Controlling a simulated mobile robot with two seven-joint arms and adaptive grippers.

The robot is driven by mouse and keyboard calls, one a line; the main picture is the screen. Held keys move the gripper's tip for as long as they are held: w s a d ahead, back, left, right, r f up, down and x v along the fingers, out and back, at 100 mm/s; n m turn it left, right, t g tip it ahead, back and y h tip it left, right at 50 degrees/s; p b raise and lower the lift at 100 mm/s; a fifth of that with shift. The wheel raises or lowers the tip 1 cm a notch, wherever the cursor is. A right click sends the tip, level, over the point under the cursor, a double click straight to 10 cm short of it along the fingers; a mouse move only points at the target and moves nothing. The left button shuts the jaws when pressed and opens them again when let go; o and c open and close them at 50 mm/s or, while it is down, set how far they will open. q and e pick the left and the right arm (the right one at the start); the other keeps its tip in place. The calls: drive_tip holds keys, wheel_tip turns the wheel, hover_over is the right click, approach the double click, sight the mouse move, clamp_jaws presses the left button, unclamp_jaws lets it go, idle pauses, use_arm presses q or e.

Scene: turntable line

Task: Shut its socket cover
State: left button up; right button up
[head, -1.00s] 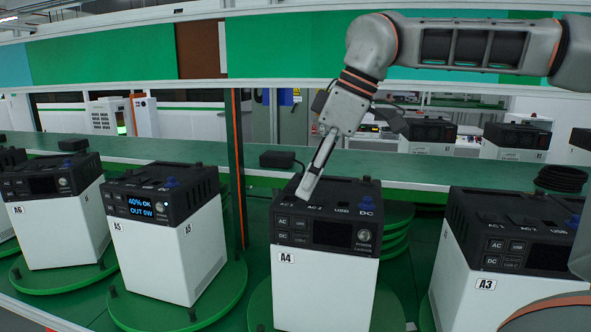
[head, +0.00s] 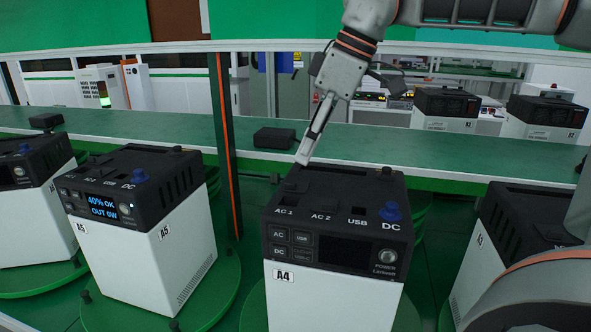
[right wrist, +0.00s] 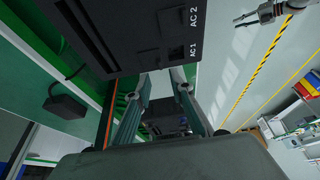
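Unit A4 (head: 334,290) is a white box with a black top (head: 340,185), a dark screen, and sockets marked AC 1, AC 2, USB and DC. A blue cap (head: 391,211) sits at DC. A small dark raised part (head: 292,184) is behind the AC 1 label; I cannot tell how far its cover is open. My right gripper (head: 303,160) has its fingertips at the rear left of A4's top. In the right wrist view its two fingers (right wrist: 160,75) are apart with nothing between them; contact is unclear. What looks like my left gripper (right wrist: 238,19) is small at the top right there.
Unit A5 (head: 145,250), with a lit screen reading 40% OK, OUT 0W, stands left on a green turntable (head: 215,300). Another unit (head: 490,250) is on the right. An orange-edged post (head: 225,150) rises behind, and a black box (head: 275,137) lies on the green belt.

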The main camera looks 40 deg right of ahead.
sight(291, 183)
drive_tip(key=x, duration=0.6)
drive_tip(key=shift+w+a+f+p, duration=0.1)
drive_tip(key=shift+a+f+p, duration=0.05)
drive_tip(key=shift+f+p, duration=0.2)
drive_tip(key=shift+r, duration=0.1)
clamp_jaws()
